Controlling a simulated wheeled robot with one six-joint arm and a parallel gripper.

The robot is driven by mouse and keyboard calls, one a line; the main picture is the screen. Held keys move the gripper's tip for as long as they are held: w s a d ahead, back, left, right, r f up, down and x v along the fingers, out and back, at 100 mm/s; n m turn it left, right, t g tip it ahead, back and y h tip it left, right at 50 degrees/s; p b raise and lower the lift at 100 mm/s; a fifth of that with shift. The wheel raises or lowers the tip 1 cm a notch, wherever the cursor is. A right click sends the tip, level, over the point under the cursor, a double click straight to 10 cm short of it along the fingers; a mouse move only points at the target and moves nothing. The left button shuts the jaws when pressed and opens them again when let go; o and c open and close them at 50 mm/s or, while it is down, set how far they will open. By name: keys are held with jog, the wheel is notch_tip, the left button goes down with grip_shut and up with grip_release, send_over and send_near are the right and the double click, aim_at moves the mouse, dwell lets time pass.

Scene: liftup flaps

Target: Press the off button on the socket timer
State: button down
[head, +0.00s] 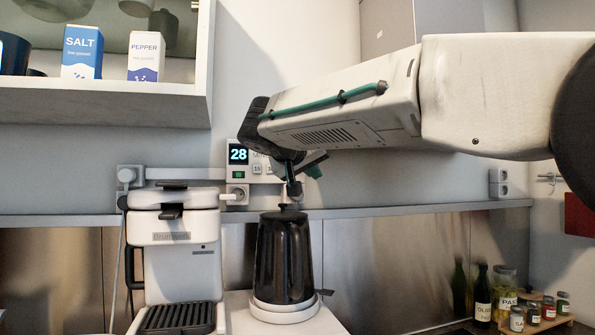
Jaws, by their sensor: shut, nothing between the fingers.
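The socket timer (238,165) is a white box on the wall above the coffee machine. Its dark display reads 28. A small green element (239,175) sits below the display, and a button marked 15 (257,169) is to its right. My arm hides the timer's right part, including any buttons there, and I cannot make out which button is off. My gripper (293,188) is shut and empty, pointing down at the timer's right side, above the kettle lid. I cannot tell whether it touches the timer.
A black kettle (285,258) stands on a white base below my gripper. A white coffee machine (175,262) is left of it, and a plug (233,197) sits in a socket below the timer. An open cabinet (105,105) hangs upper left. Bottles and jars (482,290) stand lower right.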

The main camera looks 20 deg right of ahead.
jog(key=shift+w+a+r+t, duration=0.3)
jog(key=shift+w+a+r, duration=0.2)
jog(key=shift+w+r, duration=0.15)
jog(key=w, duration=0.8)
jog(key=shift+w, duration=0.35)
dwell(1.6)
jog(key=shift+w, duration=0.45)
jog(key=shift+w, duration=0.4)
dwell(0.5)
jog(key=shift+s, duration=0.85)
